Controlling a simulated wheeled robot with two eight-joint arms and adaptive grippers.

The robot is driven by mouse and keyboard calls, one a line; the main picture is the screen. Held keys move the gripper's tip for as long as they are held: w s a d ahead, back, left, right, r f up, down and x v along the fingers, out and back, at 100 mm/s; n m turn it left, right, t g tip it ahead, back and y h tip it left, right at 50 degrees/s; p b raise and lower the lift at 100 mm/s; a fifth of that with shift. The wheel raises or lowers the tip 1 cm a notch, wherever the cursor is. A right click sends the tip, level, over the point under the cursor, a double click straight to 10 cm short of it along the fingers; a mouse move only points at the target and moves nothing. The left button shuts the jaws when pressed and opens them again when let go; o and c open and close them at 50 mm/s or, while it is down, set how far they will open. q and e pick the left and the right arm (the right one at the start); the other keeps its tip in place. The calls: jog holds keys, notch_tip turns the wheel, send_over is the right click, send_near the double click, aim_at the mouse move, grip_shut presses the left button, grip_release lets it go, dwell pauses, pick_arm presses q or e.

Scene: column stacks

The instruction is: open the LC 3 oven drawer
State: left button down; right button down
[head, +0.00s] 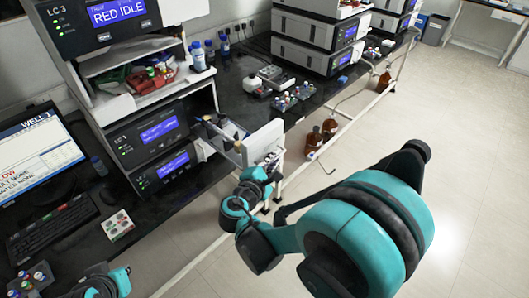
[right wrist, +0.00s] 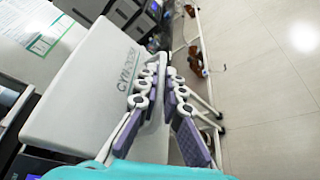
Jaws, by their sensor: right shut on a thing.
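The LC 3 oven drawer stands out from the LC 3 stack, its pale front panel (head: 262,143) well clear of the dark modules. Column parts show in the gap behind the panel. In the right wrist view the panel (right wrist: 85,85) fills the left side, with partly readable lettering. My right gripper (head: 262,172) is at the panel's near lower edge. In the right wrist view my right gripper (right wrist: 160,125) has its purple-padded fingers on either side of that edge, shut on it. Part of my left arm shows at the bottom left; its gripper does not.
LC 3 modules (head: 160,140) stand beside a monitor (head: 38,150) and keyboard (head: 50,225). Vials (head: 290,98) and small boxes are on the dark bench to the right. Brown bottles (head: 313,141) stand on the floor. The floor at right is clear.

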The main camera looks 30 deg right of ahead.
jog(key=shift+s+d, duration=0.15)
jog(key=shift+s, duration=0.25)
jog(key=c, duration=1.9)
grip_release()
jog(key=shift+c, duration=0.2)
jog(key=shift+w, duration=0.1)
jog(key=v, duration=1.2)
